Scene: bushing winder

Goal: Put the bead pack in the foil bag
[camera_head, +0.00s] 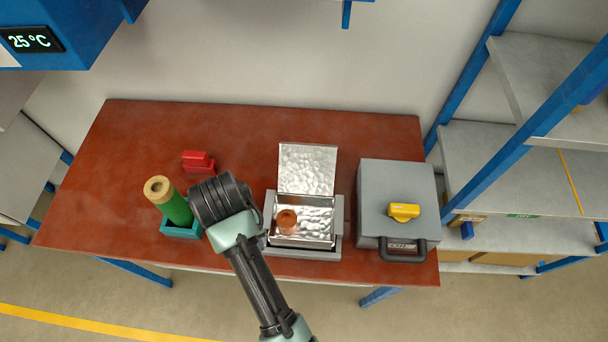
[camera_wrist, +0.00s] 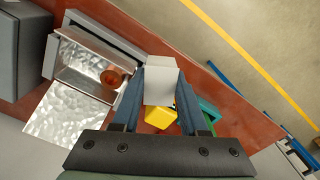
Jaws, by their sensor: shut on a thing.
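My gripper (camera_wrist: 161,88) is shut on a small pale block-shaped pack (camera_wrist: 162,72), which looks like the bead pack; its fingers press on both sides. The foil bag (camera_head: 307,168) is open, shiny and crinkled, with its flap laid back, in a grey holder on the table. It also shows at the left in the wrist view (camera_wrist: 66,110). A copper-brown round part (camera_head: 287,221) lies inside the bag. My gripper is above the table, left of the bag in the head view and apart from it. My wrist hides the pack and fingers in that view.
A teal tray (camera_head: 178,230) holds a green roll (camera_head: 175,206) left of my wrist. A red block (camera_head: 198,161) is farther back. A grey case (camera_head: 398,178) with a yellow knob (camera_head: 404,211) stands right of the bag. A yellow object (camera_wrist: 187,108) lies beyond my fingers.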

